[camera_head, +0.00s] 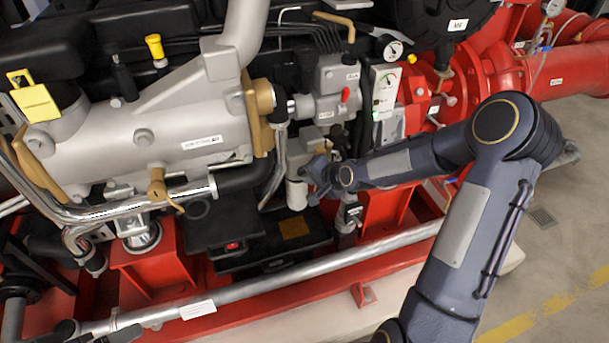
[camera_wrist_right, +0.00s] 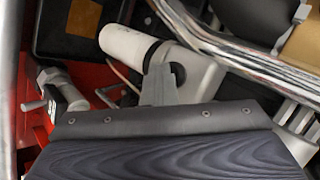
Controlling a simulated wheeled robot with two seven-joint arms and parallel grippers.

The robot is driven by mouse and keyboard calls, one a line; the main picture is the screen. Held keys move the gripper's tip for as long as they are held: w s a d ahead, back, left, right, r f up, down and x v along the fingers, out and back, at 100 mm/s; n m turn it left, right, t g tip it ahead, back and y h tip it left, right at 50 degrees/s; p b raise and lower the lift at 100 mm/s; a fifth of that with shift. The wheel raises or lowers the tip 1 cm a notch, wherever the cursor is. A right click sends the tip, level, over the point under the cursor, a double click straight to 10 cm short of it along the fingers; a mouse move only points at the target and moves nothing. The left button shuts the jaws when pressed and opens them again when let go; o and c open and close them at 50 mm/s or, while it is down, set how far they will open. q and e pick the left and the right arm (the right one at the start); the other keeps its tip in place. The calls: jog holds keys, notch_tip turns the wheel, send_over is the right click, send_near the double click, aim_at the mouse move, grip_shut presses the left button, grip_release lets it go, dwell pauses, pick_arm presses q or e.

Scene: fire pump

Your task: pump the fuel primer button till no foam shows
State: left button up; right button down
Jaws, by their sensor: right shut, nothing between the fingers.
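My right gripper (camera_head: 316,188) reaches in from the right to the fuel filter area at the middle of the engine. In the right wrist view its fingers (camera_wrist_right: 160,80) are together and empty. They overlap a grey filter housing (camera_wrist_right: 198,75), beside a white filter canister (camera_wrist_right: 128,43). The canister also shows in the head view (camera_head: 297,194), just left of the gripper. I cannot tell whether the fingertips touch the housing. I cannot make out the primer button or any foam. Dark parts at the lower left edge of the head view may be my left gripper (camera_head: 100,332).
Shiny pipes (camera_wrist_right: 235,60) run close beside the fingers in the wrist view. A valve with a small lever (camera_wrist_right: 58,90) stands on the other side. A long metal rail (camera_head: 320,261) crosses in front of the engine. Open floor (camera_head: 570,240) lies at the right.

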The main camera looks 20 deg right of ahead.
jog(key=shift+s, duration=0.9)
jog(key=shift+s, duration=0.1)
pick_arm(q)
jog(key=shift+r, duration=0.25)
pick_arm(e)
jog(key=s, duration=0.5)
jog(key=shift+a, duration=0.15)
pick_arm(q)
jog(key=shift+f, duration=0.15)
pick_arm(e)
jog(key=shift+w, duration=0.1)
dwell(1.9)
